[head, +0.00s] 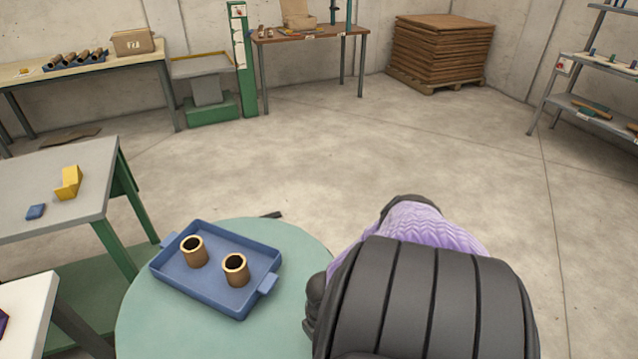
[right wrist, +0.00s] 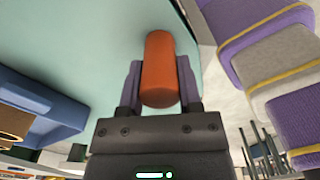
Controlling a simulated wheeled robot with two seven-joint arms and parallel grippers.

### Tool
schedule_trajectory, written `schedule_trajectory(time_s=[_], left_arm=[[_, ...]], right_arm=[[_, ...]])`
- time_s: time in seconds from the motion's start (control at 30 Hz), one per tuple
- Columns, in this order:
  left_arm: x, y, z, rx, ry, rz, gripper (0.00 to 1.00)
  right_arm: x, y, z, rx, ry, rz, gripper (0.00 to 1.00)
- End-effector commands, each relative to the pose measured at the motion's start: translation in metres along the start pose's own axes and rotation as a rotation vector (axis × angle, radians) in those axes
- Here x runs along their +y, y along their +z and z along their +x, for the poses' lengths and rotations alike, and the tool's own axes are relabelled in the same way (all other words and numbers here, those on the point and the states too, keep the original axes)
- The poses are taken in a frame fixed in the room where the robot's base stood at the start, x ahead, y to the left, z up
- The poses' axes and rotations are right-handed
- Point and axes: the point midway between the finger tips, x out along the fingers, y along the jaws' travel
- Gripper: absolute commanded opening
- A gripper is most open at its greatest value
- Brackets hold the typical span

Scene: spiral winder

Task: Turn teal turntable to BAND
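The teal turntable (head: 200,330) is at the bottom left of the head view, partly hidden by my right arm. It also fills much of the right wrist view (right wrist: 85,35). A blue tray (head: 185,278) with two brown tubes, one at the left (head: 194,251) and one at the right (head: 235,269), rests on it. In the right wrist view an orange cylindrical handle (right wrist: 158,65) sits between the fingers of my right gripper (right wrist: 158,80), which look closed against its sides. My arm hides this handle in the head view. My left gripper is out of view. No BAND label is readable.
A white surface (head: 25,310) is at the lower left. Purple and grey pieces (right wrist: 270,65) lie right of my right gripper.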

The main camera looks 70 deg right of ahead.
Motion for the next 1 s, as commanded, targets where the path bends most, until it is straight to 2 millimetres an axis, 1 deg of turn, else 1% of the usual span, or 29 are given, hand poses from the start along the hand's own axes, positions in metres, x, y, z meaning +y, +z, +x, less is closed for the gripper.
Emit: schedule_trajectory(time_s=[0.23, 0.8, 0.83, 0.87, 0.9, 0.97, 1.0], left_arm=[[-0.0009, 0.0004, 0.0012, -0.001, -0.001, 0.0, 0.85], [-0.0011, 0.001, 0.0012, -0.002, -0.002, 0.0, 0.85], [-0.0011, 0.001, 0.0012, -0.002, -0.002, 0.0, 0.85], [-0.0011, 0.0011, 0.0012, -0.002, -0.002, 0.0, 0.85], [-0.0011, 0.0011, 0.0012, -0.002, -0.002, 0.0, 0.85], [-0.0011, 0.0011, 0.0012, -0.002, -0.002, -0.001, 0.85], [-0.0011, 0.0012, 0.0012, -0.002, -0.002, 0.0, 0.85]], right_arm=[[0.0014, 0.0048, -0.0002, -0.002, 0.003, 0.013, 0.0], [0.0026, 0.0064, -0.001, -0.003, 0.005, 0.016, 0.0], [0.0027, 0.0064, -0.001, -0.003, 0.005, 0.016, 0.49], [0.0026, 0.0065, -0.001, -0.003, 0.005, 0.016, 0.56], [0.0025, 0.0064, -0.0009, -0.003, 0.005, 0.015, 0.64], [0.0021, 0.0062, -0.0008, -0.003, 0.004, 0.015, 0.77], [0.0019, 0.006, -0.0007, -0.003, 0.004, 0.015, 0.79]])
